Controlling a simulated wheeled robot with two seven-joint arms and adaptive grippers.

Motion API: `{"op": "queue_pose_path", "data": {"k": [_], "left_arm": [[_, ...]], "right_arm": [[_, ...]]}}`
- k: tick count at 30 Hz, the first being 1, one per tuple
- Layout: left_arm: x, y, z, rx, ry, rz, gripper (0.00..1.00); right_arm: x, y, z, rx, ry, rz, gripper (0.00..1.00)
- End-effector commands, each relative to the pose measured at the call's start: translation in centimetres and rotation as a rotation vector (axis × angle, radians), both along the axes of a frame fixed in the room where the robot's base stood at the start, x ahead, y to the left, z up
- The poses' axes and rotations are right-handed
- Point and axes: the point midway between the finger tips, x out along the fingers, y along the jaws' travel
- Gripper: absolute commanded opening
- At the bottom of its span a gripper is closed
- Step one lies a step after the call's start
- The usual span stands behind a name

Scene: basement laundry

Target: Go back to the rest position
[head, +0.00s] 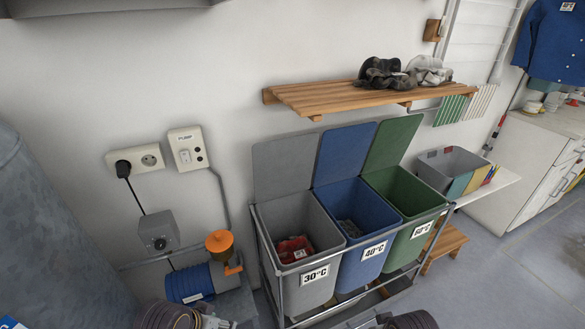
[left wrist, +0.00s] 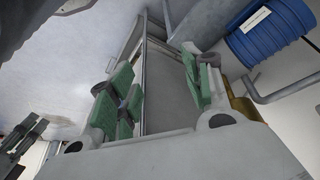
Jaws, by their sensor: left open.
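My left gripper (left wrist: 157,85) fills the middle of the left wrist view. Its green-padded fingers stand apart with nothing between them. Metal rails and a grey surface show behind the gap. In the head view, parts of my arms show at the bottom edge, but no fingertips are clear there. At the left edge of the left wrist view is a dark, finger-like shape that may be my right gripper; its state is unclear.
Three open-lidded bins stand in a metal frame: grey (head: 315,285) with red cloth inside, blue (head: 357,268) with greyish cloth, green (head: 420,205). Above is a wooden shelf (head: 330,97) with dark and grey bundles.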

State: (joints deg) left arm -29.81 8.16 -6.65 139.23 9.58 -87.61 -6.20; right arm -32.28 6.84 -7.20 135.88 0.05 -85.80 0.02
Motion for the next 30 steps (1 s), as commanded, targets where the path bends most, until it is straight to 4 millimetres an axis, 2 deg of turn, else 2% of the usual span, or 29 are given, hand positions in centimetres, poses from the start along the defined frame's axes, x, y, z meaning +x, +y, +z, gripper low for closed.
{"op": "queue_pose_path", "data": {"k": [5, 16, 30], "left_arm": [[-1.0, 1.2, 0.0, 0.043, 0.02, 0.066, 0.49], [-2.4, 3.0, 0.1, 0.102, 0.042, 0.161, 0.49], [-1.3, 3.0, -3.3, 0.108, 0.054, 0.157, 0.49]], "right_arm": [[-0.4, -0.1, 1.8, 0.0, -0.005, -0.001, 0.4], [-1.0, -0.2, 4.0, 0.0, -0.01, -0.003, 0.4], [0.0, -0.2, 0.5, -0.006, 0.002, -0.001, 0.4]]}}
